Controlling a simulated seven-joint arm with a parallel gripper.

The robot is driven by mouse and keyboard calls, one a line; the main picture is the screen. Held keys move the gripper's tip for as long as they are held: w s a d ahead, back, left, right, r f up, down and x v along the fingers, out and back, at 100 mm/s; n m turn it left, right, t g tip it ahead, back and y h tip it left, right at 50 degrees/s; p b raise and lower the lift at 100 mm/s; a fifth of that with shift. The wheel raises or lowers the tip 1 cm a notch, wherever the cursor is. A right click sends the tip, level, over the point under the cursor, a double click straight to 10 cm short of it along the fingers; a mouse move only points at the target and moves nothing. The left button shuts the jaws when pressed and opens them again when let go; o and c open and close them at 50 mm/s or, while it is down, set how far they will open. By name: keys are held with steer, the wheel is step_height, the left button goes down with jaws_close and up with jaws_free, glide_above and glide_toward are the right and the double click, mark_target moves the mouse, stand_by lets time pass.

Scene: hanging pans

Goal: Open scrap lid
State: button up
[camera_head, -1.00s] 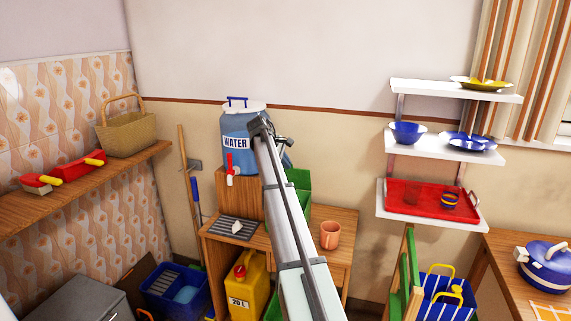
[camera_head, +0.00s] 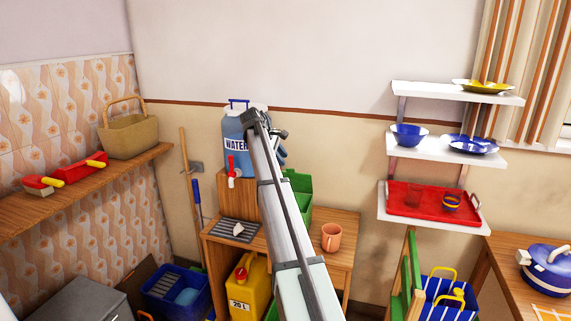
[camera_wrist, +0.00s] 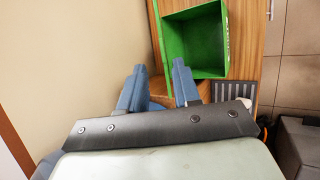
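A green box (camera_head: 298,205) stands on the wooden cabinet, partly hidden behind my arm in the head view. In the wrist view the green box (camera_wrist: 196,40) shows its inside and looks empty; I cannot make out a separate lid or a scrap label. My gripper (camera_wrist: 158,70) is open and empty, its two blue-grey fingers apart. It is beside the near left corner of the box in the wrist view, with the right finger close to the box edge; whether they touch I cannot tell. In the head view my gripper is largely hidden by my arm, in front of the water container.
A blue water container (camera_head: 236,128) with a red tap stands left of the green box. An orange mug (camera_head: 331,237) stands on the cabinet (camera_head: 340,262) to the right. White wall shelves (camera_head: 445,148) hold dishes further right. The wall lies close behind.

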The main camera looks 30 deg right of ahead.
steer(key=v, duration=0.8)
steer(key=shift+a+r, duration=0.2)
steer(key=shift+r, duration=0.1)
